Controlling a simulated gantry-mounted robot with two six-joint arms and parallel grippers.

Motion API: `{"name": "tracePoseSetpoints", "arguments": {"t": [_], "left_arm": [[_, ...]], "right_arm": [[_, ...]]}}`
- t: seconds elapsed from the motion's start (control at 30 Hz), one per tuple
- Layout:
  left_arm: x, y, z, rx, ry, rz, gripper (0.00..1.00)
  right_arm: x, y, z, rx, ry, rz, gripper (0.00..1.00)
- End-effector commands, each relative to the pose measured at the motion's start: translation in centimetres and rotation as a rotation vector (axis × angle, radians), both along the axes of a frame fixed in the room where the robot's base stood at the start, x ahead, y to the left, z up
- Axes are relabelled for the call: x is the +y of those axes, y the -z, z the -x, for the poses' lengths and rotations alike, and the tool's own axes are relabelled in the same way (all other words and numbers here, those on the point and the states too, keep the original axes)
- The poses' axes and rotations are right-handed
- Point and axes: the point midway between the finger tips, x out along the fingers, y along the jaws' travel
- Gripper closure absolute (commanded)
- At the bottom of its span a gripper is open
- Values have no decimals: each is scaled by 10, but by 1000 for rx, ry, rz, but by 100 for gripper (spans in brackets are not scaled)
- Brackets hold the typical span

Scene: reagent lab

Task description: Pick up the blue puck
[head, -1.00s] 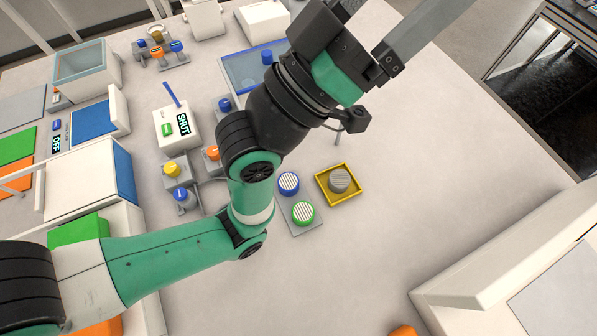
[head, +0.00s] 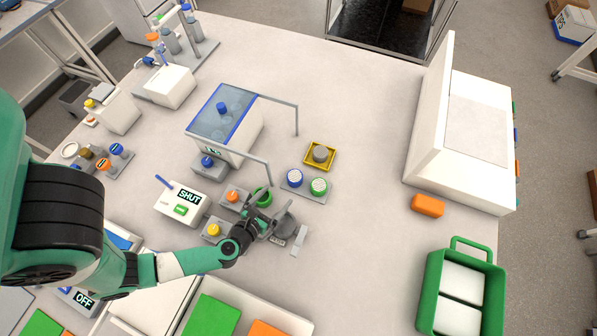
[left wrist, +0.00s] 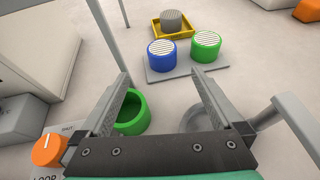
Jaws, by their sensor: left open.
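The blue puck (head: 295,178) has a striped white top and sits on a grey plate (head: 302,193) beside the green puck (head: 318,187). In the left wrist view the blue puck (left wrist: 162,55) stands upright beyond the fingertips, between their lines, with the green puck (left wrist: 206,47) to its right. My left gripper (head: 272,212) is open and empty, on the near side of the plate and apart from the blue puck. Its two fingers (left wrist: 164,82) show well spread in the left wrist view. My right gripper is not in view.
A yellow tray (head: 307,163) with a grey puck (head: 320,152) lies behind the plate. A green ring-shaped holder (left wrist: 131,116) is close to the left finger. A blue-edged box (head: 222,117) with grey posts stands behind left. Table to the right is clear up to an orange block (head: 428,206).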

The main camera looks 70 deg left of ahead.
Motion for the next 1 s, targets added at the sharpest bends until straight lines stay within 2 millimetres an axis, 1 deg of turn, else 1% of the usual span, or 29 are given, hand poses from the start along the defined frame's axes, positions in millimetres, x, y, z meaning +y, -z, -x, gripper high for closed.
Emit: {"name": "tracePoseSetpoints", "arguments": {"t": [0.07, 0.17, 0.43, 0.5, 0.67, 0.77, 0.9, 1.0], "left_arm": [[1, 1, -1, -2, -2, 1, 0], [5, 4, -8, -5, -5, 1, 0], [28, 20, -39, -5, -2, -2, 0], [32, 22, -44, -4, 2, -2, 0], [34, 23, -47, -4, 3, -3, 0], [41, 29, -56, -6, 2, -2, 0], [56, 40, -76, -7, 2, -3, 0], [63, 44, -85, -5, 3, -3, 0]], "right_arm": [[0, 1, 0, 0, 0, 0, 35], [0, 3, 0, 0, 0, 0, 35], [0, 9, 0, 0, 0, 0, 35], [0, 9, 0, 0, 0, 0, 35], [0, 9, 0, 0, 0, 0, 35], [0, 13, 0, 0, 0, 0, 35], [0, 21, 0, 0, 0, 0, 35], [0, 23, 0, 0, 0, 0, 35]]}}
